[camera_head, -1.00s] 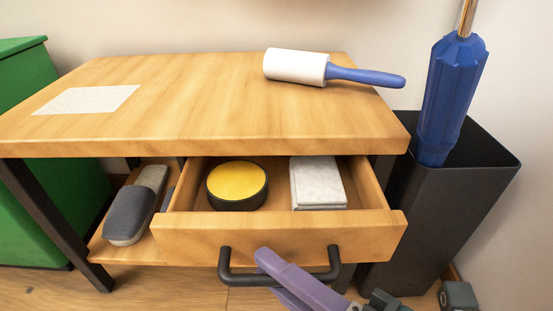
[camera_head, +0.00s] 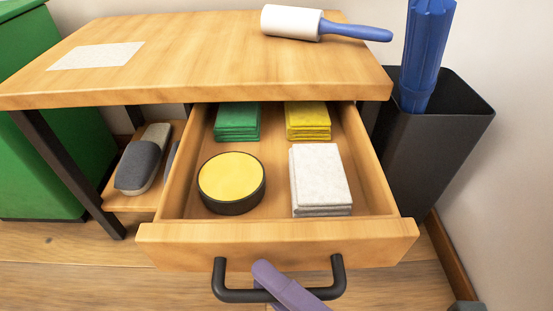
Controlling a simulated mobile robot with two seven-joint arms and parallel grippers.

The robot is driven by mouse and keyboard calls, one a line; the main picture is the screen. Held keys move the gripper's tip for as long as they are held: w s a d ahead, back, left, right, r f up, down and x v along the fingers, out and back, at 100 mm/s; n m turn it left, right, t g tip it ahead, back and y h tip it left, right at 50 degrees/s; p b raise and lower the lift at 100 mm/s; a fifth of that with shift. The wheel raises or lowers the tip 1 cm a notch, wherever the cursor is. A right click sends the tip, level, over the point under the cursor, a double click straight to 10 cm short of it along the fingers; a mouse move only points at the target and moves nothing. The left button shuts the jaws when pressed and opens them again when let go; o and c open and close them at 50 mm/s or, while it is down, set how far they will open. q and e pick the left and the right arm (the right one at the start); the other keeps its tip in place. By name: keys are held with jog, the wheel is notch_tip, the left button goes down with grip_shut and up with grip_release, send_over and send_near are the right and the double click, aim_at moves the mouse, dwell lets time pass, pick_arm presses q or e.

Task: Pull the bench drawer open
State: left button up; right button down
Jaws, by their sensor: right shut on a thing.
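The bench drawer (camera_head: 190,235) is pulled well out of the wooden bench (camera_head: 200,60). Its front carries a dark bar handle (camera_head: 219,276). My right gripper (camera_head: 262,280), with purple fingers, is shut on the handle near its middle; the rest of it runs off the bottom edge. Inside the drawer lie a round tin with a yellow top (camera_head: 231,177), a stack of white cloths (camera_head: 320,175), a green stack (camera_head: 237,118) and a yellow stack (camera_head: 307,117). My left gripper is not in view.
A lint roller (camera_head: 292,22) and a pale sheet (camera_head: 97,55) lie on the bench top. A green cabinet (camera_head: 60,160) stands at left.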

jog(key=c, duration=1.2)
grip_release()
jog(key=shift+o, duration=0.2)
jog(key=p+v, duration=0.3)
jog(key=v, duration=0.7)
jog(key=shift+p, duration=0.3)
